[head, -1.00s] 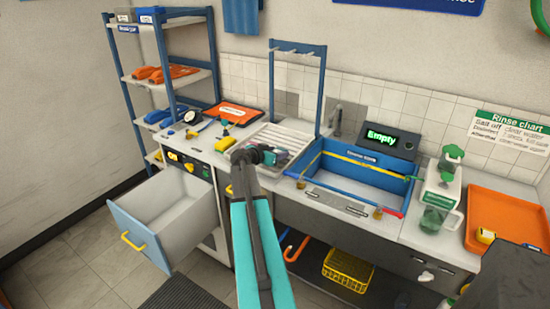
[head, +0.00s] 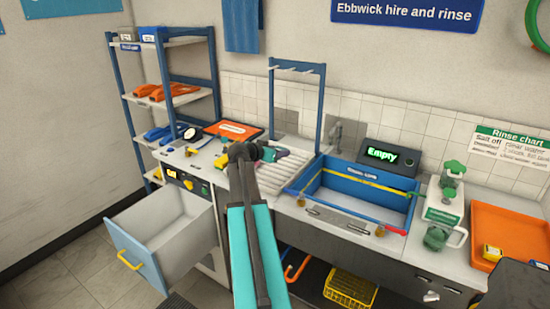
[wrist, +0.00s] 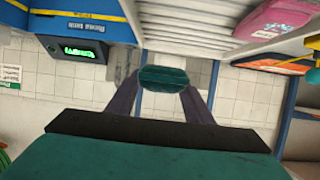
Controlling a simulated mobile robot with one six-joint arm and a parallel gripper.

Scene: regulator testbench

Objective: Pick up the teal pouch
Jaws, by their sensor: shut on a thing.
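The teal pouch (wrist: 163,79) is between my two dark fingers in the wrist view. My gripper (wrist: 162,90) is shut on it, and bare background shows around it. In the head view my gripper (head: 262,152) is over the pale ribbed drainer (head: 290,163), with the teal pouch (head: 273,154) at its tip. My wrist hides part of the grip there, and the gap to the drainer is hard to judge.
A blue-rimmed sink (head: 365,188) lies right of the drainer, with a display (head: 393,155) reading "Empty" behind. A blue rack frame (head: 321,105) rises at the back. An open drawer (head: 165,240) juts out at left. A pink pouch (wrist: 275,20) shows in the wrist view.

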